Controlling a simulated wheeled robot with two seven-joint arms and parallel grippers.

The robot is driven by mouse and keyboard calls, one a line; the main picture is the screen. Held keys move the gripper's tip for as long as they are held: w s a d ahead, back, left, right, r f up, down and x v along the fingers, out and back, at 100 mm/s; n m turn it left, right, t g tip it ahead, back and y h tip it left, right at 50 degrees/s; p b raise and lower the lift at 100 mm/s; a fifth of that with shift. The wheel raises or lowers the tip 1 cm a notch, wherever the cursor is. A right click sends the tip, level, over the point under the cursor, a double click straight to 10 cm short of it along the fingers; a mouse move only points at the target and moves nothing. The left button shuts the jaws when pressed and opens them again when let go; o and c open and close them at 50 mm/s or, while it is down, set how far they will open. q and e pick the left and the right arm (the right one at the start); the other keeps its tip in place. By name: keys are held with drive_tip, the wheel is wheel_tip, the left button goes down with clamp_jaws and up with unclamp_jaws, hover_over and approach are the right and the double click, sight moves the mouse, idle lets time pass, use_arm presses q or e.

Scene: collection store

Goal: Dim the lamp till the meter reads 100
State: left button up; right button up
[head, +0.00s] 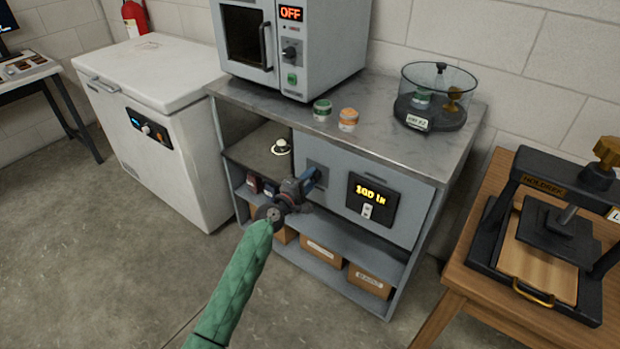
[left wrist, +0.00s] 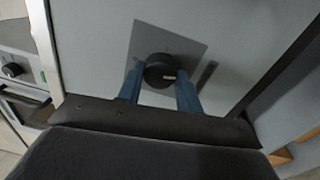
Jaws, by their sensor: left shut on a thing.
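The dark round dimmer knob (left wrist: 158,68) with a pale mark sits on a grey plate (left wrist: 190,47) on the cabinet's front panel. My left gripper (head: 308,184) is at this plate, and its blue fingers (left wrist: 160,80) are shut on the knob, one on each side. In the head view the gripper hides the knob. The meter (head: 374,200) is a black display to the right, and its yellow digits appear to read 100 lx. The lamp itself cannot be made out; a small white object (head: 282,147) lies in the open bay left of the panel. My right gripper is out of view.
An oven (head: 300,45) showing OFF, two small jars (head: 348,120) and a glass-covered stand (head: 437,98) are on the cabinet top (head: 385,130). Boxes (head: 322,254) fill the lower shelf. A white chest freezer (head: 165,110) stands left, a wooden table with a press (head: 560,215) right.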

use_arm(q)
drive_tip(key=shift+f+n, duration=0.1)
drive_tip(key=shift+n, duration=0.3)
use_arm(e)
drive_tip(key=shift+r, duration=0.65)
use_arm(q)
drive_tip(key=shift+a, duration=0.1)
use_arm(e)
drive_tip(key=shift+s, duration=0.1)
use_arm(q)
drive_tip(key=o, duration=1)
drive_tip(key=v, duration=0.7)
drive_tip(key=shift+s+a+b, duration=0.2)
drive_tip(key=shift+s+b, duration=0.1)
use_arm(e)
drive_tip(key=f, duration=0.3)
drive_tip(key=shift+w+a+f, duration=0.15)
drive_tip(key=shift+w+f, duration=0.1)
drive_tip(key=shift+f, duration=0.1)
